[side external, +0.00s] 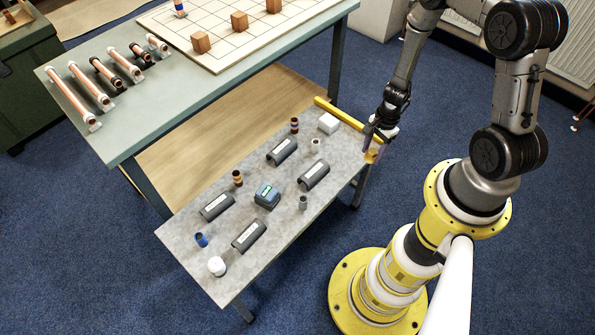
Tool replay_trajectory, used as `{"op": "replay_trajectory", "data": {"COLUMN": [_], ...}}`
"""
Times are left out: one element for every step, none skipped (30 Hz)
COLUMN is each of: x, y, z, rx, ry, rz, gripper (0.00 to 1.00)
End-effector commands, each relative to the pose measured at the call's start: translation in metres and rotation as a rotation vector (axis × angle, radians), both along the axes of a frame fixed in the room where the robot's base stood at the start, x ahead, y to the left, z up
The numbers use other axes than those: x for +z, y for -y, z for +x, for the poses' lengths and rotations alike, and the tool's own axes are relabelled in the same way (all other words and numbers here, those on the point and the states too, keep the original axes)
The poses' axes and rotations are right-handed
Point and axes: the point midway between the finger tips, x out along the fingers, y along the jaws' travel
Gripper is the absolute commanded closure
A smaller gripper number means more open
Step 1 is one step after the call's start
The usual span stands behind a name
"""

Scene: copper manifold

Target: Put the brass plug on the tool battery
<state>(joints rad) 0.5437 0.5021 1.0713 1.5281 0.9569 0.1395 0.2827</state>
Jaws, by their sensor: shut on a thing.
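The tool battery (267,195) is a small dark grey-blue block with a green mark on top, standing near the middle of the grey bench. My gripper (374,146) is at the right end of the bench, well to the right of the battery and raised. It is shut on the brass plug (371,156), a small gold-coloured piece showing below the fingertips. The fingers partly hide the plug. The top of the battery looks bare.
Several dark grey labelled blocks (314,175) surround the battery, with small fittings (303,202) between them. A green table (150,110) with copper pipes stands behind.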

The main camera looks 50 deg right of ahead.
Motion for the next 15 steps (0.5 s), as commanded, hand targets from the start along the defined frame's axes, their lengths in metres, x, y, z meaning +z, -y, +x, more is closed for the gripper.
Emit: {"op": "replay_trajectory", "data": {"x": [0.0, 0.001, 0.001, 0.0, 0.001, 0.002, 0.003, 0.004, 0.007, 0.009, 0.012, 0.015, 0.018, 0.02, 0.024], "y": [0.0, 0.001, 0.0, 0.0, 0.0, -0.001, -0.002, -0.004, -0.01, -0.015, -0.021, -0.031, -0.039, -0.048, -0.059], "z": [0.001, 0.001, 0.0, -0.001, -0.001, -0.001, -0.001, 0.001, 0.005, 0.008, 0.012, 0.017, 0.021, 0.026, 0.031], "rx": [-0.024, -0.045, -0.078, -0.106, -0.14, -0.192, -0.228, -0.26, -0.295, -0.318, -0.336, -0.354, -0.363, -0.371, -0.378], "ry": [0.002, 0.002, 0.003, 0.002, 0.004, 0.004, 0.004, 0.004, 0.004, 0.005, 0.005, 0.005, 0.005, 0.005, 0.004], "rz": [-0.001, -0.002, -0.002, -0.002, -0.002, -0.002, -0.002, -0.002, -0.002, -0.001, -0.001, -0.001, -0.001, -0.001, -0.001], "gripper": [1.0, 1.0, 1.0, 1.0, 1.0, 1.0, 1.0, 1.0, 1.0, 1.0, 1.0, 1.0, 1.0, 1.0, 1.0]}}
